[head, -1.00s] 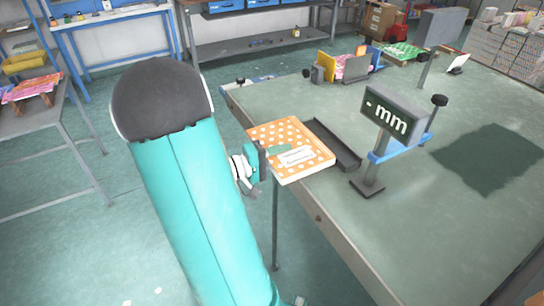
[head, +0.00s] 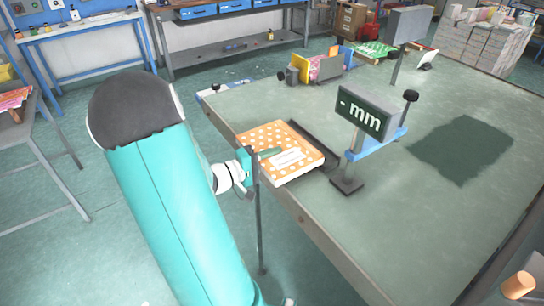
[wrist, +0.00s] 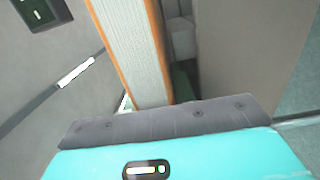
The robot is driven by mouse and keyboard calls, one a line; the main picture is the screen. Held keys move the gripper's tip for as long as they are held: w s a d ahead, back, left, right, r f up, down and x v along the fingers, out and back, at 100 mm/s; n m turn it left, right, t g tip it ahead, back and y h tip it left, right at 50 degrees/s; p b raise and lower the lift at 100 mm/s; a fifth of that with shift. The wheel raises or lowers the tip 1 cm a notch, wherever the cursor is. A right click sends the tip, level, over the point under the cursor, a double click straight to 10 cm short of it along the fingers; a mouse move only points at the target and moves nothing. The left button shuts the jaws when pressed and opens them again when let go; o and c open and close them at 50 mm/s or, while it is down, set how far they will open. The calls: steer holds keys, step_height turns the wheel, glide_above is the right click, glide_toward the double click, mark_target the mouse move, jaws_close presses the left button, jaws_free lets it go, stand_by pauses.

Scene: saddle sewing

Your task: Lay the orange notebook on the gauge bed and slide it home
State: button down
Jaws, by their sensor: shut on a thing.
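The orange notebook (head: 277,140) has white dots and a pale label. In the head view it lies flat at the table's near left edge, beside the dark gauge bed (head: 312,143); I cannot tell whether it rests on the bed. My gripper (head: 262,155) is shut on the notebook's near left edge. In the wrist view the notebook (wrist: 130,50) shows its pale page block between orange covers, in front of the gripper body. The fingertips are partly hidden there. The gauge display (head: 364,113) reads "- mm" and stands just right of the bed.
Upright coloured books (head: 325,68) stand in a holder at the table's far left. A grey panel (head: 409,25) on a post and stacks of books (head: 487,45) are farther back.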

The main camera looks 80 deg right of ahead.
mark_target(263, 165)
steer(key=shift+f, duration=0.25)
stand_by(0.6)
steer(key=c, duration=1.1)
jaws_free()
steer(key=shift+f, duration=0.1)
steer(key=shift+f, duration=0.1)
steer(key=shift+a+f, duration=0.1)
steer(key=shift+f, duration=0.1)
steer(key=shift+c, duration=0.4)
steer(key=shift+w, duration=0.1)
steer(key=shift+v, duration=0.9)
steer(key=shift+o, duration=0.5)
steer(key=shift+w+a, duration=0.3)
steer(key=shift+a, duration=0.1)
steer(key=v, duration=0.7)
steer(key=shift+s+r, duration=0.15)
steer(key=shift+r, duration=0.1)
